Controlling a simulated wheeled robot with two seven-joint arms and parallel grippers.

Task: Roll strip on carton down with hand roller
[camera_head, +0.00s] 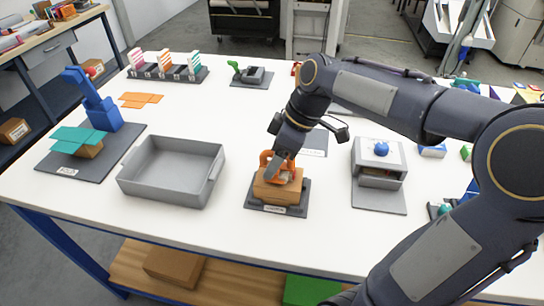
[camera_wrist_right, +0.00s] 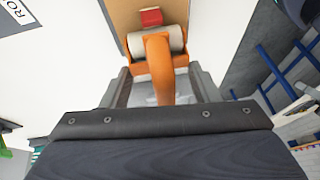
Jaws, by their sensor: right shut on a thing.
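The brown carton (camera_head: 277,188) sits on a dark labelled base plate (camera_head: 262,208) in the middle of the white table. The orange hand roller (camera_head: 268,160) is on top of the carton. In the right wrist view the hand roller (camera_wrist_right: 158,70) shows its orange handle and pale roller drum, which lies over the carton top (camera_wrist_right: 122,14). A red strip (camera_wrist_right: 151,17) shows on the carton just beyond the drum. My right gripper (camera_head: 280,163) is shut on the roller's handle, and its fingers show on both sides of it in the wrist view (camera_wrist_right: 158,88). My left gripper is not in view.
A grey empty tray (camera_head: 172,150) stands left of the carton. A grey device with a blue knob (camera_head: 381,150) stands to the right. A blue press-like device (camera_head: 92,100) with a teal sheet is at the far left. Tape racks (camera_head: 165,73) stand at the back.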

